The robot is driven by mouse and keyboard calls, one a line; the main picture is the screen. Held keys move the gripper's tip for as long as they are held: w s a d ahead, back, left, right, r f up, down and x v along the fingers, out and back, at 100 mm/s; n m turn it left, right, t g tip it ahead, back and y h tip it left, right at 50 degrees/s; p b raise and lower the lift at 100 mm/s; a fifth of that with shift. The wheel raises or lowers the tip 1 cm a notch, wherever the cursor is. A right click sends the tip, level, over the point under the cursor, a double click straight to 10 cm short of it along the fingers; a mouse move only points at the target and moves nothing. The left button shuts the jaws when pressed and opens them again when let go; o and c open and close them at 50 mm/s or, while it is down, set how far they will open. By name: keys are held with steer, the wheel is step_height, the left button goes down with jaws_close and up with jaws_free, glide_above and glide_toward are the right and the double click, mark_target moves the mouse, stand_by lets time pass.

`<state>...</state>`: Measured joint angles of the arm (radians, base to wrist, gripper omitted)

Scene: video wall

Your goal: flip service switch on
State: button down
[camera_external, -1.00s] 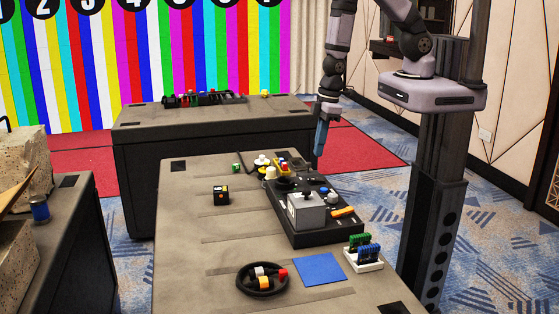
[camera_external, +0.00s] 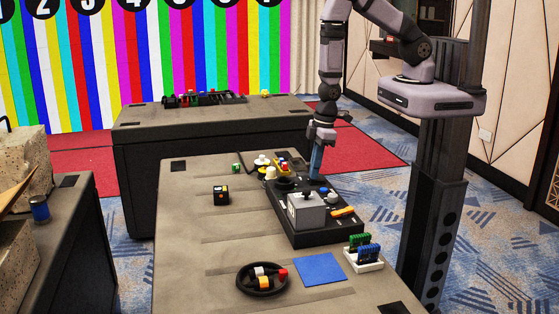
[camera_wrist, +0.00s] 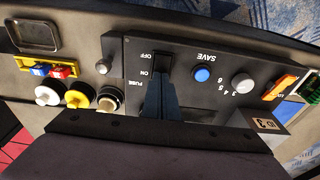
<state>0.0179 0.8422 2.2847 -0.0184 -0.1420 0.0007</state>
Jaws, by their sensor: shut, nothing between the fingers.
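The dark control panel (camera_external: 318,238) lies on the near table. In the wrist view its face (camera_wrist: 210,105) carries a dark switch (camera_wrist: 162,58) marked OFF and ON. A silver toggle (camera_wrist: 108,67) stands left of it. No label reading "service" is legible. My gripper (camera_wrist: 160,92) is shut and empty, its blue-grey fingers pointing at the panel just below the dark switch in the picture. Whether the tips touch it cannot be told. In the external view my gripper (camera_external: 315,176) is low over the panel's far end.
On the panel are a blue SAVE button (camera_wrist: 202,75), a white numbered knob (camera_wrist: 243,83) and an orange bar (camera_wrist: 279,87). White and yellow plugs (camera_wrist: 78,97) sit to the left. A grey box (camera_external: 306,210) rises from the panel's near part. The table's left side is mostly clear.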

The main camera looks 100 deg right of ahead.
steer(key=shift+w+f, duration=0.1)
steer(key=shift+w, duration=0.05)
steer(key=shift+f+g, duration=0.1)
steer(key=shift+g, duration=0.3)
steer(key=shift+s, duration=0.25)
steer(key=shift+s, duration=0.7)
steer(key=shift+w, duration=0.1)
